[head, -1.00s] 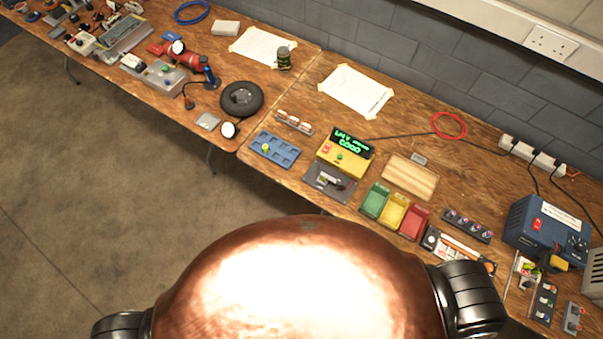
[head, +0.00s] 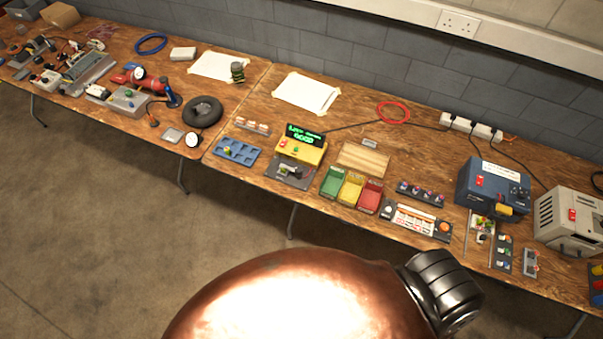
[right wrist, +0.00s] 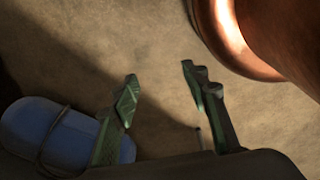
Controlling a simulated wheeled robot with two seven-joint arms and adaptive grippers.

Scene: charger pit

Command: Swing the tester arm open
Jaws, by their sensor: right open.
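The yellow tester (head: 301,150) with a lit green display (head: 305,135) stands on the bench right of the bench joint in the head view. A grey plate (head: 290,172) with a small dark and light fitting (head: 292,170) lies at its front; I cannot tell whether this is the tester arm or how it is set. My right gripper (right wrist: 160,95) is open and empty over the floor in the right wrist view, away from the bench. My left gripper is in neither view.
Green, yellow and red bins (head: 352,188) stand right of the tester, and a blue tray (head: 236,151) is left of it. A wooden board (head: 363,159) lies behind the bins. A blue power unit (head: 494,184) stands further right. Open floor (head: 110,200) lies before the bench.

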